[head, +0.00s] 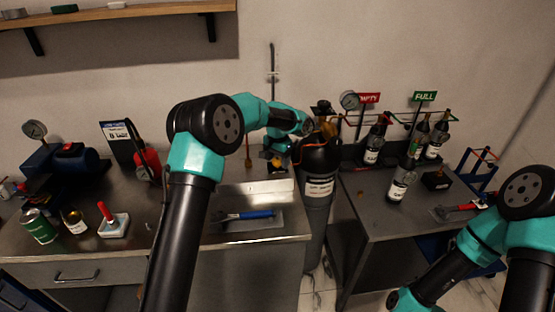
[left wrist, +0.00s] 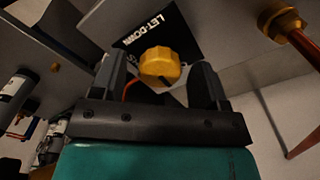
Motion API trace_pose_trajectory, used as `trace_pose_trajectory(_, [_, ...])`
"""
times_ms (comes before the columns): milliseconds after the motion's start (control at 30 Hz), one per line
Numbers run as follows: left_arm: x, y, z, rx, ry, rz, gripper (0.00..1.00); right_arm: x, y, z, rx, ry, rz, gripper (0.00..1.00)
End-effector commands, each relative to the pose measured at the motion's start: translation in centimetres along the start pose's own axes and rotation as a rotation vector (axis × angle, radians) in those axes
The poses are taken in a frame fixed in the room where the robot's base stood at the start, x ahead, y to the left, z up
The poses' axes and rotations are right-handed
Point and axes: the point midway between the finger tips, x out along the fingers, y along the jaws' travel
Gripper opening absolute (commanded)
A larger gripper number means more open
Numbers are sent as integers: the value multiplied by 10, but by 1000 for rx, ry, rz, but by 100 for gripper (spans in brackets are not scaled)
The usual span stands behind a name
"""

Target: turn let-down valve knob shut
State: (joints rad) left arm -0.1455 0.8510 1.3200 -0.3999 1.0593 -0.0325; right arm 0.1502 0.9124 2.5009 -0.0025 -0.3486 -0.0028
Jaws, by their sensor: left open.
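The let-down valve knob (left wrist: 159,65) is yellow and ridged, beside a black plate (left wrist: 150,32) lettered "LET-DOWN" in the left wrist view. My left gripper (left wrist: 160,72) is open, with one dark finger on each side of the knob in that view. A gap shows between the knob and each finger; I cannot tell how deep the knob sits between them. In the head view my left gripper (head: 275,156) is small and points down at the back right of the steel bench, where the knob is mostly hidden. My right gripper is out of view.
A black gas cylinder (head: 319,160) stands just right of my left gripper. A blue-handled tool (head: 247,215) lies on a tray on the bench (head: 190,262). Several bottles stand on the right table (head: 385,222). A brass fitting (left wrist: 281,22) with a copper pipe is at the upper right of the wrist view.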

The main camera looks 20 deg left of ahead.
Motion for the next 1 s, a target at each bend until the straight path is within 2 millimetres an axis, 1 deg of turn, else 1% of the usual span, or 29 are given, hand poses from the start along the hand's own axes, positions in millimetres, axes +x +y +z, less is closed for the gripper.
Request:
trace_pose_trajectory(100, [0, 0, 0, 0, 0, 0, 68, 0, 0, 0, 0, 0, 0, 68])
trace_pose_trajectory(600, [-1, 0, 0, 0, 0, 0, 20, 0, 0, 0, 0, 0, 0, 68])
trace_pose_trajectory(633, [-1, 0, 0, 0, 0, 0, 18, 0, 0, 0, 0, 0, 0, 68])
trace_pose_trajectory(1000, [-1, 0, 0, 46, 0, 0, 18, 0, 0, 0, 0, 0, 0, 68])
